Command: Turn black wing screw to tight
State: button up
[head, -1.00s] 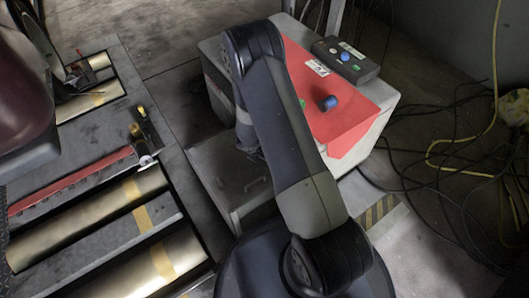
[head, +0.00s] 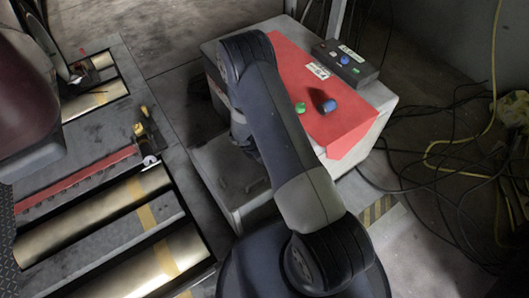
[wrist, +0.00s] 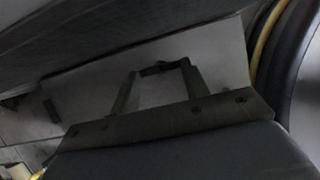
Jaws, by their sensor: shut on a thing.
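In the wrist view, my gripper (wrist: 162,67) has its two thin fingers angled in at the tips, shut on a small dark piece, the black wing screw (wrist: 157,70). The screw is small and dim there, so its wing angle cannot be told. A pale grey surface lies behind the fingers. In the head view, my arm hides both the gripper and the screw.
Metal rollers (head: 95,218) lie left. Loose cables (head: 450,170) cover the right floor.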

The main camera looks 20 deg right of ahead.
jog(key=shift+s+d, duration=0.2)
jog(key=shift+s, duration=0.15)
jog(key=o, duration=0.8)
jog(key=shift+o, duration=0.9)
jog(key=shift+w, duration=0.15)
jog(key=shift+r, duration=0.1)
jog(key=p+v, duration=0.3)
jog(key=v, duration=0.7)
jog(key=shift+a+r+p, duration=0.15)
jog(key=shift+r+p, duration=0.15)
jog(key=b+x, duration=0.4)
jog(key=x, duration=0.7)
jog(key=shift+a+f, duration=0.1)
jog(key=shift+f, duration=0.05)
jog(key=shift+r+n, duration=0.2)
jog(key=shift+n, duration=0.5)
